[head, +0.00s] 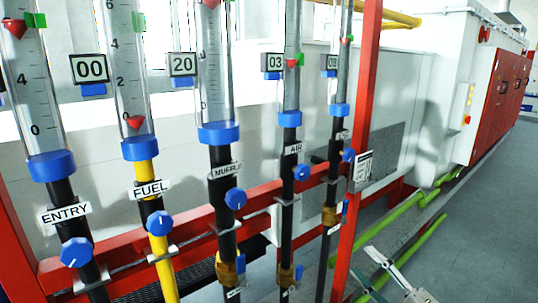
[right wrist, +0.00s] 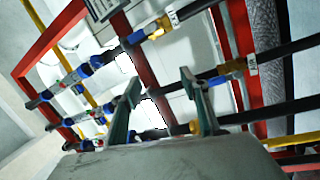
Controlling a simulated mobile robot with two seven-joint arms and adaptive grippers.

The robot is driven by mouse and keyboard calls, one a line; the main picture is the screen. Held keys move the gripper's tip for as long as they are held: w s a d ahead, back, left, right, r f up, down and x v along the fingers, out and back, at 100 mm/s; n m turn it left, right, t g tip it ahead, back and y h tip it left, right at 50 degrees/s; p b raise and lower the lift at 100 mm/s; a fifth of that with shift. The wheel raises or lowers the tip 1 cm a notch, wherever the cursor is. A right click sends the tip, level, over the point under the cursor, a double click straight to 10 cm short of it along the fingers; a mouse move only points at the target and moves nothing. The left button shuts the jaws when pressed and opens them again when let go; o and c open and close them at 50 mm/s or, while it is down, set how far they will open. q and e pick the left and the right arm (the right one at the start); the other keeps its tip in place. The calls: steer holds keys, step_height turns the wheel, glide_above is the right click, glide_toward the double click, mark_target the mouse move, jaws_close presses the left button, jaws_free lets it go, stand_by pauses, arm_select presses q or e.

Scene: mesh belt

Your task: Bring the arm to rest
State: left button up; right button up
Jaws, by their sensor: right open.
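My right gripper (head: 361,262) shows at the bottom right of the head view, low beside the red post of the flowmeter rack. Its two fingers are spread apart with nothing between them. In the right wrist view the open fingers (right wrist: 160,82) point towards the rack's dark pipes and red frame, which appear tilted behind them. I cannot tell the exact gap between the fingers and the pipes. My left gripper is in neither view.
The red rack post (head: 358,140) and several flowmeter tubes with blue knobs, such as the FUEL knob (head: 160,223), stand close by on the left. Green pipes (head: 405,250) run low behind the gripper. A white furnace housing (head: 437,95) stands behind. Grey floor (head: 490,220) is open at right.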

steer(key=s+a+f+m+g+h, duration=0.2)
steer(key=s+f+m, duration=0.6)
steer(key=s+f, duration=0.4)
steer(key=s+a+f+m+g+h, duration=0.2)
steer(key=s+f+m+g+h, duration=0.2)
steer(key=s+f+m, duration=0.4)
steer(key=s+f+g, duration=0.1)
steer(key=s+f, duration=0.4)
steer(key=f, duration=0.7)
steer(key=shift+s+h, duration=0.15)
steer(key=shift+h, duration=0.25)
